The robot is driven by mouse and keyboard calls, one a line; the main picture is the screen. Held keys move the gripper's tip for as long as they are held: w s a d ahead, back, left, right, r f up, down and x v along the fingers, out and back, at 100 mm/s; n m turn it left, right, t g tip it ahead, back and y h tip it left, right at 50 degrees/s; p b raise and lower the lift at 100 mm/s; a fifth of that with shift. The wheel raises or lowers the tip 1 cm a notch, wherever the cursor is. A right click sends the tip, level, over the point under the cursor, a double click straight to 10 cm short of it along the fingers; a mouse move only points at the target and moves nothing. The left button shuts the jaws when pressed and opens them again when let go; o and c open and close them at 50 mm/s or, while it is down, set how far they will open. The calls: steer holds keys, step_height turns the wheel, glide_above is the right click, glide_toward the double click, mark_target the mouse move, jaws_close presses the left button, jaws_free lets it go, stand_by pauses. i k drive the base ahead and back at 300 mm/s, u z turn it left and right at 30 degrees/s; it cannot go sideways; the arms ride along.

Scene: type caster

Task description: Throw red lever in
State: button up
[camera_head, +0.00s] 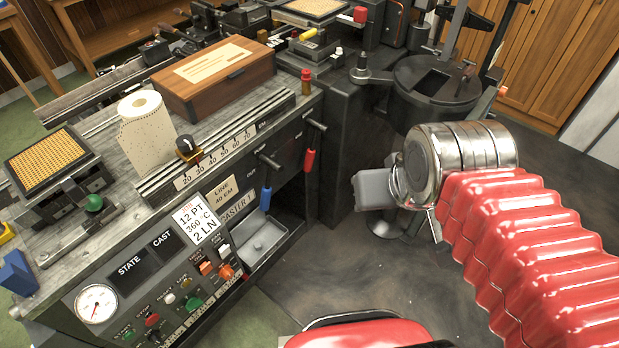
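A lever with a red handle (310,160) hangs down from a dark pivot on the front of the caster, below the right end of the number scale. A similar lever with a blue handle (265,198) hangs to its left and lower. My gripper (368,189) is a grey block at the end of my chrome wrist and red-sleeved arm. It is to the right of the red handle and lower in the picture, apart from it. The fingers show as one block, so I cannot tell if they are open. I see nothing held.
A grey metal tray (262,243) sits below the blue lever. The control panel with a gauge (96,304) and buttons is at lower left. A dark round pot (438,85) stands behind my wrist. Dark floor (330,270) lies open between panel and arm.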

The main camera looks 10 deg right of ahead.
mark_target(319, 126)
steer(key=k, duration=0.95)
steer(key=u, duration=0.8)
steer(key=i, duration=1.5)
